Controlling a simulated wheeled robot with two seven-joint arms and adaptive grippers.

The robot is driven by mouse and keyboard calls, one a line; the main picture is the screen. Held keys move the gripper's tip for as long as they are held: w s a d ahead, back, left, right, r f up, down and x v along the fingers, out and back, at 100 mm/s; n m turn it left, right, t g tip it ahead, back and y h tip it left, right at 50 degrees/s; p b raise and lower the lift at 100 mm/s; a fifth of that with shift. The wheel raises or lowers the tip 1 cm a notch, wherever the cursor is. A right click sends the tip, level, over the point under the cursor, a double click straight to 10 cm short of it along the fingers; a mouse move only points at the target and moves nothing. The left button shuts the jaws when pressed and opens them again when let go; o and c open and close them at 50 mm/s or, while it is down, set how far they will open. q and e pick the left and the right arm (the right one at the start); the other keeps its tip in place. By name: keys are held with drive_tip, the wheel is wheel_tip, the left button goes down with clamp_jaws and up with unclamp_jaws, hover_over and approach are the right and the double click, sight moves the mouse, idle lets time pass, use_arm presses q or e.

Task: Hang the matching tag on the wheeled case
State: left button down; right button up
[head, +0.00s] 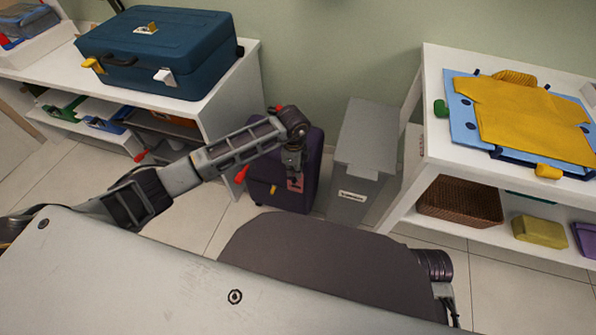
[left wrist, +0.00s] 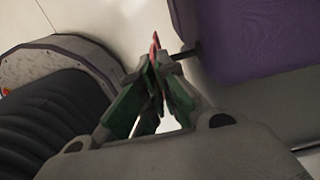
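The wheeled case is dark purple and stands on the floor (head: 310,150). It fills the upper right of the left wrist view (left wrist: 250,35), where a short dark peg (left wrist: 184,54) sticks out from its side. My left gripper (head: 294,172) is in front of the case's face in the head view. Its fingers (left wrist: 156,75) are closed together on a thin red tag (left wrist: 155,43), mostly hidden between them. The tag shows as a small pinkish-red piece in the head view (head: 295,185). I cannot tell whether it touches the case. My right gripper is not in view.
A grey bin (head: 363,150) stands close right of the case. A white shelf (head: 245,85) with a blue suitcase (head: 160,50) is on the left. A white table (head: 432,100) with yellow clothing (head: 530,115) is on the right. Red handle-like pieces (head: 242,173) show near the left shelf.

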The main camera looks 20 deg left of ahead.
use_arm(q)
drive_tip(key=shift+f, duration=0.7)
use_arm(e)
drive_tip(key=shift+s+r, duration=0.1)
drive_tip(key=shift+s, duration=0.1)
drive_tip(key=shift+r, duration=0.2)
use_arm(q)
drive_tip(key=c, duration=1.6)
unclamp_jaws()
drive_tip(key=shift+o, duration=0.2)
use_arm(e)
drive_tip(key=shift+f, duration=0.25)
use_arm(q)
drive_tip(key=shift+o, duration=0.3)
drive_tip(key=o, duration=0.4)
